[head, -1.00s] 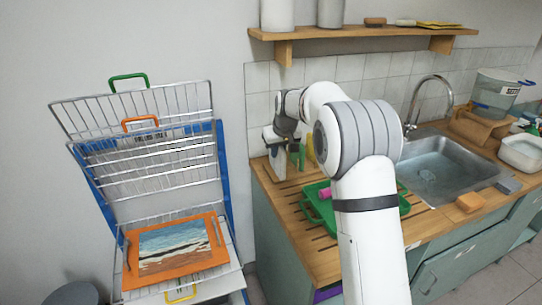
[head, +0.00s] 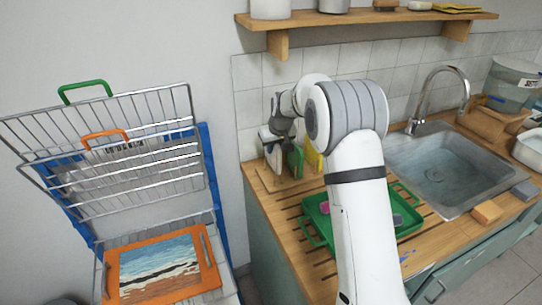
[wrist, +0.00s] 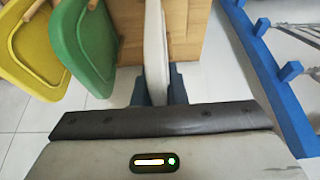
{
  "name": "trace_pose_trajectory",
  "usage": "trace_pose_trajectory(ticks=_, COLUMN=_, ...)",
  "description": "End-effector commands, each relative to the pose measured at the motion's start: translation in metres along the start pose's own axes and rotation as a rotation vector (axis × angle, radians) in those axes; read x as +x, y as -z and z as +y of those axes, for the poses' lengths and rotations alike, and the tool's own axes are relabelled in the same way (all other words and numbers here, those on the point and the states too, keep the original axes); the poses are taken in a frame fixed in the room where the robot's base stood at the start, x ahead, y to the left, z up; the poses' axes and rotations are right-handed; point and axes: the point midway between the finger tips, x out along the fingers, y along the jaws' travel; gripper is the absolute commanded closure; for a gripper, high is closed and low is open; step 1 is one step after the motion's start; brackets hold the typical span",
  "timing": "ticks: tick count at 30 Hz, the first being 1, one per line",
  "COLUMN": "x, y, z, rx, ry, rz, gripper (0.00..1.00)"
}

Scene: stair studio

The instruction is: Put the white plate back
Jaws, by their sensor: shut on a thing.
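The white plate (wrist: 156,45) is seen edge-on in the wrist view, between the fingers of my gripper (wrist: 158,88), which is shut on it. In the head view my gripper (head: 280,127) is above the left end of the counter, with the white plate (head: 268,138) partly hidden at it. A green plate (wrist: 85,42) and a yellow plate (wrist: 28,50) stand left of the white plate. They also show in the head view, the green one (head: 295,160) and the yellow one (head: 313,157). Wood (wrist: 195,30) lies beneath; whether the white plate touches it cannot be told.
A wire drying rack (head: 110,150) with a blue frame (head: 215,170) and a painting (head: 160,268) stands left of the counter. A green tray (head: 318,222) and the sink (head: 450,165) are to the right. A shelf (head: 370,20) hangs above.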

Motion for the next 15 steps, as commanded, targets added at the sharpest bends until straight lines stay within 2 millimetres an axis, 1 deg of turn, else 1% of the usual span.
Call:
trace_pose_trajectory(ticks=2, x=0.005, y=-0.002, z=-0.001, rx=0.000, ry=0.001, rz=-0.001, gripper=1.00)
trace_pose_trajectory(ticks=9, x=0.033, y=-0.014, z=-0.001, rx=-0.001, ry=0.001, rz=-0.001, gripper=1.00)
trace_pose_trajectory(ticks=15, x=0.034, y=-0.014, z=-0.001, rx=-0.002, ry=0.000, rz=0.002, gripper=1.00)
